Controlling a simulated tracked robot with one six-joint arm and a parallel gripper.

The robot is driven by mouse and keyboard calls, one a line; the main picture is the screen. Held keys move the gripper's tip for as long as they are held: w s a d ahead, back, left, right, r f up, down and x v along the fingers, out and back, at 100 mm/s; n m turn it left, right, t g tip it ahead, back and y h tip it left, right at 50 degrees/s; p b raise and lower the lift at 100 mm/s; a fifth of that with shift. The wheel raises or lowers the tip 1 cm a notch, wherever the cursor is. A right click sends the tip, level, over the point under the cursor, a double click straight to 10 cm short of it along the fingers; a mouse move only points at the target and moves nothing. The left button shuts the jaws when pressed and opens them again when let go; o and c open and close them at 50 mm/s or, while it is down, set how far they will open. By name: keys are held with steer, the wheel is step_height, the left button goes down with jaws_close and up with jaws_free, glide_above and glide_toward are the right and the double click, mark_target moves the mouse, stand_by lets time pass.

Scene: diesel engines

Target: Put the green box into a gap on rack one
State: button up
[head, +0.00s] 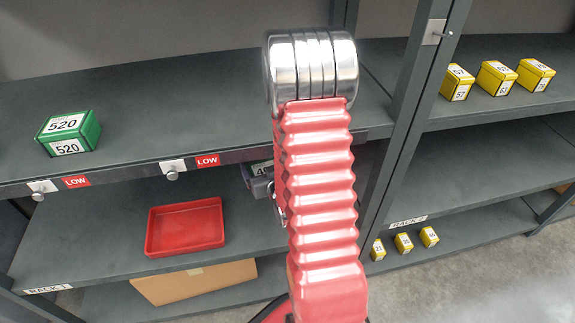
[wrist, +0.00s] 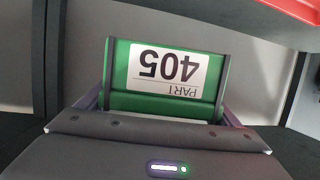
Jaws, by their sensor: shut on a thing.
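My gripper (wrist: 164,108) is shut on a green box (wrist: 165,78) with a white label "PART 405", upside down in the wrist view. Rack one, marked by a "RACK 1" label (head: 48,289), is on the left. Another green box (head: 70,133), labelled 520, stands on its upper shelf (head: 180,115), with bare shelf to its right.
A red tray (head: 186,227) lies on the lower shelf, above a cardboard box (head: 195,281). LOW tags (head: 207,160) line the upper shelf edge. An upright post (head: 405,120) separates rack two, which holds several yellow boxes (head: 496,78). A red edge (wrist: 290,8) shows in the wrist view.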

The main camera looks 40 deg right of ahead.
steer(key=w+a+r+n+y, duration=0.2)
steer(key=w+a, duration=0.1)
steer(key=a, duration=1)
steer(key=w+a+r+n+t+y, duration=0.1)
steer(key=w+a+r+n+y, duration=0.1)
steer(key=a, duration=1.2)
steer(key=shift+w+r+y, duration=0.2)
steer(key=shift+w+y, duration=0.25)
steer(key=shift+y, duration=0.15)
